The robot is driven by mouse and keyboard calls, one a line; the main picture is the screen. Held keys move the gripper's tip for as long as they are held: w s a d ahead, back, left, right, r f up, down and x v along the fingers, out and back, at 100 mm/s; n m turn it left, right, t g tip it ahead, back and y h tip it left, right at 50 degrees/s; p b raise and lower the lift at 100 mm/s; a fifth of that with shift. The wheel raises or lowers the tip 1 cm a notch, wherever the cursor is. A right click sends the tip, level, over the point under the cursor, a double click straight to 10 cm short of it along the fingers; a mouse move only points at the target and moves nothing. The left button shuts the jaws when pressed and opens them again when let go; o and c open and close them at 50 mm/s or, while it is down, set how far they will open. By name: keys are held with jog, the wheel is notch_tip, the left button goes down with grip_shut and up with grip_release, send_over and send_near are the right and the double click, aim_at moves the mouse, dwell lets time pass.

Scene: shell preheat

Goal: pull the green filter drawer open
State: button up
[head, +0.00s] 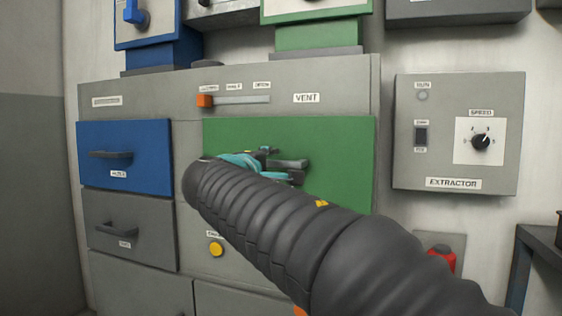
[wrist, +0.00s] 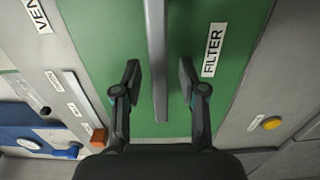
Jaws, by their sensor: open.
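The green filter drawer (head: 340,150) is a large green panel at the right of the grey cabinet, and it looks flush with the front. Its FILTER label (wrist: 212,50) shows in the wrist view. Its dark bar handle (wrist: 157,60) runs down the middle of the wrist view, and the handle's right end (head: 292,164) shows in the head view. My gripper (wrist: 158,82) is open, with one finger on each side of the handle's end and a gap to both. In the head view my arm hides the drawer's lower left part and much of the gripper (head: 262,160).
A blue drawer (head: 125,172) and a grey drawer (head: 128,230) with handles lie to the left. An orange slider knob (head: 205,100) sits above by the VENT label. A yellow button (head: 216,249) is below. The extractor box (head: 458,130) is at the right, with a red button (head: 441,257) beneath.

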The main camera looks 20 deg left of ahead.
jog(key=shift+w, duration=0.5)
grip_shut()
jog(key=shift+d, duration=0.1)
